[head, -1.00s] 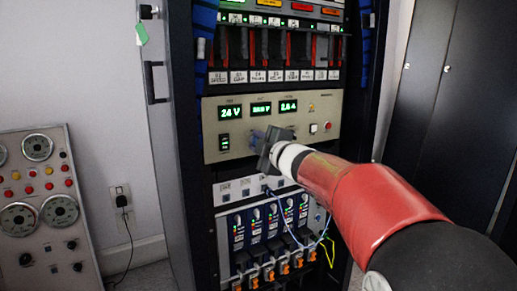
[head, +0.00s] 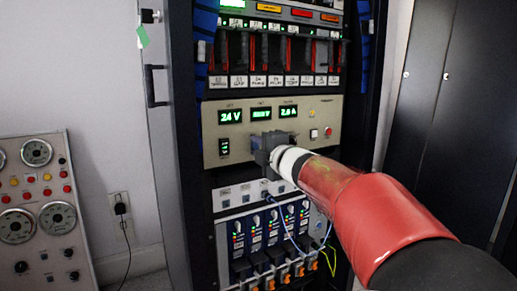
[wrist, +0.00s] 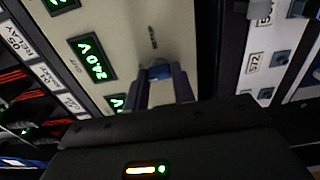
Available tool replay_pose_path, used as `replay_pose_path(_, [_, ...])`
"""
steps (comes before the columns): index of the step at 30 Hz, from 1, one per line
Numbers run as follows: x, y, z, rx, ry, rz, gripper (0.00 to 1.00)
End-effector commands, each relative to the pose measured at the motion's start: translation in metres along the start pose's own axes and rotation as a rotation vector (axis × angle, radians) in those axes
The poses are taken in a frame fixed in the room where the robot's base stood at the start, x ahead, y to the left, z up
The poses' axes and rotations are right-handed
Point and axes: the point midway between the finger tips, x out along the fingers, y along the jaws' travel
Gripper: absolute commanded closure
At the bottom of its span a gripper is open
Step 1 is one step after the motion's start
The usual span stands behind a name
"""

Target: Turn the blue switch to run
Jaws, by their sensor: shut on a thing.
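The blue switch (wrist: 160,70) sits on the beige panel (wrist: 130,30) in the wrist view, between my two fingertips. My gripper (wrist: 160,78) is shut on it. In the head view my gripper (head: 262,148) is up against the lower middle of the beige panel (head: 318,112) and hides the switch. A short dark marking (wrist: 153,36) is on the panel above the switch in the wrist view; I cannot read it or tell the switch's position.
Green displays (head: 230,117) and a red button (head: 328,132) are on the same panel. Below are blue modules (head: 255,244) with loose cables (head: 290,235). Labelled slots with red parts (head: 295,53) are above. A control console (head: 35,195) stands left.

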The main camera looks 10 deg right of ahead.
Motion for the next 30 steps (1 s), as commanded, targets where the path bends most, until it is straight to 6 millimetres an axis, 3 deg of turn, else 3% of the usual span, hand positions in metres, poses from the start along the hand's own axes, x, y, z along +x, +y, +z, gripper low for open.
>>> replay_pose_path(3, [0.0, -0.002, -0.001, -0.001, 0.003, -0.004, 0.97])
replay_pose_path(4, [0.0, -0.002, -0.001, -0.001, 0.003, -0.004, 0.73])
replay_pose_path(9, [0.0, -0.002, -0.001, -0.001, 0.002, -0.003, 0.53])
replay_pose_path(19, [-0.004, 0.0, 0.0, -0.001, 0.001, 0.0, 0.53])
replay_pose_path(30, [-0.062, 0.0, 0.0, -0.001, -0.001, -0.001, 0.53])
